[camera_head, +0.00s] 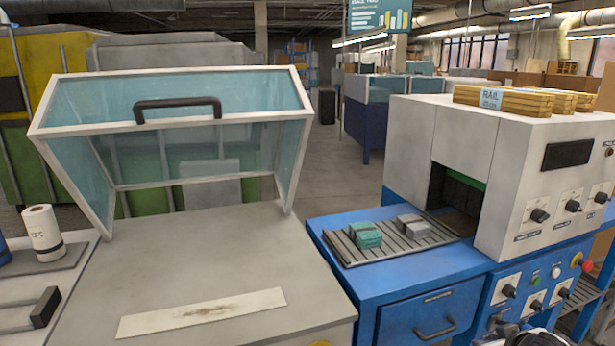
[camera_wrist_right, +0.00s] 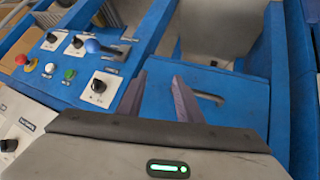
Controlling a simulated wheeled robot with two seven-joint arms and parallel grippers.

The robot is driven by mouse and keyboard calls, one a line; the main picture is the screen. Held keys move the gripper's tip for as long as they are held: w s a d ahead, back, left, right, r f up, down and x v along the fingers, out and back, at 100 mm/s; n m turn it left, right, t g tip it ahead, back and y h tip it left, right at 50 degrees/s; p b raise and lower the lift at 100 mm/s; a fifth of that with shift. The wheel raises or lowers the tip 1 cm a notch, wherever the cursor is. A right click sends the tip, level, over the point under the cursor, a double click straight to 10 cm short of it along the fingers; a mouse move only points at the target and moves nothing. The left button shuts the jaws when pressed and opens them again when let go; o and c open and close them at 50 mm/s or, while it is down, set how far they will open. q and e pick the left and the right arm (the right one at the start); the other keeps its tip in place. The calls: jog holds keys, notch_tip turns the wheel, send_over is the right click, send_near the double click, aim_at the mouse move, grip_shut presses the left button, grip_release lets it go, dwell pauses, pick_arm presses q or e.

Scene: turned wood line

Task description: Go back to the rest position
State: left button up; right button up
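My right gripper (camera_wrist_right: 159,88) shows in the right wrist view. Its two dark fingers stand apart with only blue cabinet surface between them, so it is open and empty. It is in front of the blue cabinet (camera_wrist_right: 225,98), close to a drawer handle (camera_wrist_right: 208,97); I cannot tell whether it touches anything. In the head view, a dark piece at the bottom right edge seems to be part of my right arm. My left gripper is in neither view.
In the head view, a grey bench (camera_head: 190,240) with a raised clear hood (camera_head: 190,90) stands left. A blue cabinet (camera_head: 345,300) carries a slatted conveyor (camera_head: 385,245) with green blocks (camera_head: 365,235) and grey blocks (camera_head: 412,225), leading into a white machine (camera_head: 500,150). Knobs line the control panel (camera_head: 530,285).

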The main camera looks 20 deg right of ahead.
jog(key=s+a+f+n+y, duration=0.2)
jog(key=s+a+f+n, duration=0.4)
jog(key=s+a, duration=0.35)
jog(key=s+a+f+n+y, duration=0.3)
jog(key=s+a+f+n, duration=0.3)
jog(key=s+a, duration=0.3)
jog(key=s+a+f+m+y, duration=0.1)
jog(key=a+m, duration=0.7)
jog(key=a, duration=1.2)
jog(key=shift+s+f+m, duration=0.3)
jog(key=shift+s+f, duration=0.25)
jog(key=shift+s, duration=0.15)
